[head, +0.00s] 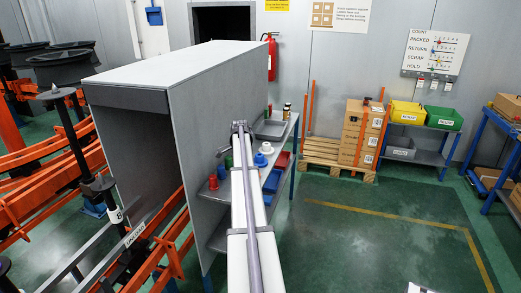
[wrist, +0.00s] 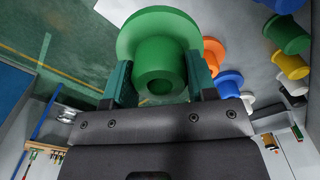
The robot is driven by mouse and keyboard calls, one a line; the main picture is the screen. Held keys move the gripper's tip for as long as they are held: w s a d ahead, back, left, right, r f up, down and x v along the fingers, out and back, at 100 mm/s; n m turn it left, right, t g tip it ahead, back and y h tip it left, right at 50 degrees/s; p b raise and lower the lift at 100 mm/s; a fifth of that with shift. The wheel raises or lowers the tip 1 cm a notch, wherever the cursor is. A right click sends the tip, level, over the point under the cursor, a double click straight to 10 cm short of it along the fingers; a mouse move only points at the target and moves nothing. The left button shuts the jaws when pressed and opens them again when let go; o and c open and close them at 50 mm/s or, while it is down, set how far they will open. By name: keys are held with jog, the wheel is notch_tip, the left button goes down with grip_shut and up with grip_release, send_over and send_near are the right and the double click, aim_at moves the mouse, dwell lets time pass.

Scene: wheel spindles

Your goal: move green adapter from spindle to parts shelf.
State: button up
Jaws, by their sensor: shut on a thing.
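The green adapter (wrist: 158,62), a flanged cup with a hollow hub, is held between the two fingers of my gripper (wrist: 160,82) in the wrist view. Its open hub faces the camera. In the head view my arm reaches over the grey parts shelf (head: 222,200); the arm hides the held adapter and the fingertips there. Beyond the held adapter, the wrist view shows an orange adapter (wrist: 213,50) and a blue adapter (wrist: 229,82). Another green adapter (wrist: 288,36) and a yellow one (wrist: 291,65) stand farther right. I cannot tell the held adapter's height above the shelf.
A large grey housing (head: 175,75) stands left of the shelf. Dark spindles (head: 62,105) stand at left.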

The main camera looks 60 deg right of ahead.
notch_tip(320, 180, down, 10)
jog(key=b, duration=0.9)
jog(key=shift+f, duration=0.15)
jog(key=shift+r, duration=0.3)
jog(key=shift+c, duration=0.4)
jog(key=shift+f, duration=0.15)
jog(key=o, duration=1)
jog(key=shift+o, duration=0.2)
notch_tip(320, 180, up, 12)
jog(key=p, duration=1.2)
